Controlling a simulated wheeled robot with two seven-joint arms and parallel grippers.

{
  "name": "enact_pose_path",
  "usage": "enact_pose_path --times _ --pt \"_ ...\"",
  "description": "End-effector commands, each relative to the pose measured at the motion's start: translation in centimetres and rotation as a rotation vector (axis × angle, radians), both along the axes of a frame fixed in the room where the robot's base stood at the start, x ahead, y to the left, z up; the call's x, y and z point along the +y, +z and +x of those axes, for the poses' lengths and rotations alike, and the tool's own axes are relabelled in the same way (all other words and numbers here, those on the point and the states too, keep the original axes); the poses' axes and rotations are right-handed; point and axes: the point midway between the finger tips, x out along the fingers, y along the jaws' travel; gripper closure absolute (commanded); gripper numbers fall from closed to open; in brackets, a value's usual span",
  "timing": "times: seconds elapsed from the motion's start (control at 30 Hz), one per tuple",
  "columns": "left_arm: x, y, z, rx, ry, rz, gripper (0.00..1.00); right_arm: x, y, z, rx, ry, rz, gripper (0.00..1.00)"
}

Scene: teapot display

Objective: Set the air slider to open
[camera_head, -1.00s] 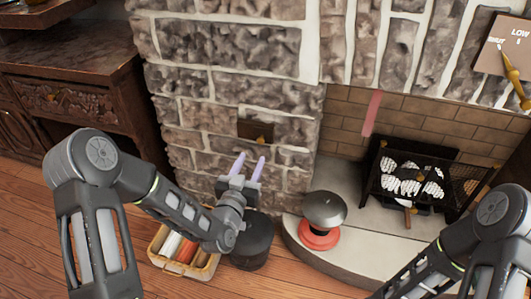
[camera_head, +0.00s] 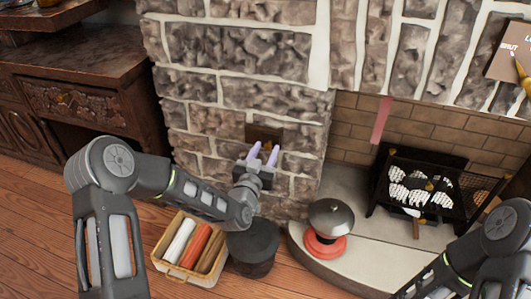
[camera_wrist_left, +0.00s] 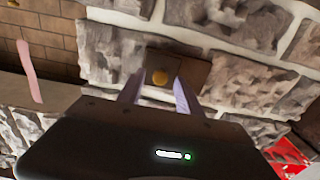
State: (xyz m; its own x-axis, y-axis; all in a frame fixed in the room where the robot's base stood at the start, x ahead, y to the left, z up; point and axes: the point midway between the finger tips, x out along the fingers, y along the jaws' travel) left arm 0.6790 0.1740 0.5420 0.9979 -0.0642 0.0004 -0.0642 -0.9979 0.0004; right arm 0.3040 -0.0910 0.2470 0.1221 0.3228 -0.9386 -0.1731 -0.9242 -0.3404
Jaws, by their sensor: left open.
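In the head view the fingers hide the knob. My right arm enters at the lower right; its gripper is out of view.
A basket (camera_head: 167,264) with rolls and a dark bucket (camera_head: 252,250) stand below my left arm. A grey domed object on a red base (camera_head: 325,244) sits on the hearth. A grate (camera_head: 425,185) and a pink strip (camera_head: 381,120) are right. A sign with a brass pointer (camera_head: 524,76) is top right.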

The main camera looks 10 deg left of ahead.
Motion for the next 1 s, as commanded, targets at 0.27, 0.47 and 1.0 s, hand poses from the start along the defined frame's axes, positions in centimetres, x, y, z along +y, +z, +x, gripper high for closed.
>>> enact_pose_path --times 0.27,0.47,1.0 --pt "-0.01 0.02 0.1 0.001 0.0 0.0 0.6 0.01 0.0 0.02 0.0 0.0 0.0 0.64" --pt "0.0 0.01 0.08 0.001 0.0 0.0 0.76 0.01 0.0 0.01 0.0 0.0 0.0 0.64" --pt "0.01 0.0 0.07 0.001 0.0 0.0 1.0 0.01 0.0 0.01 0.0 0.0 0.0 0.64"
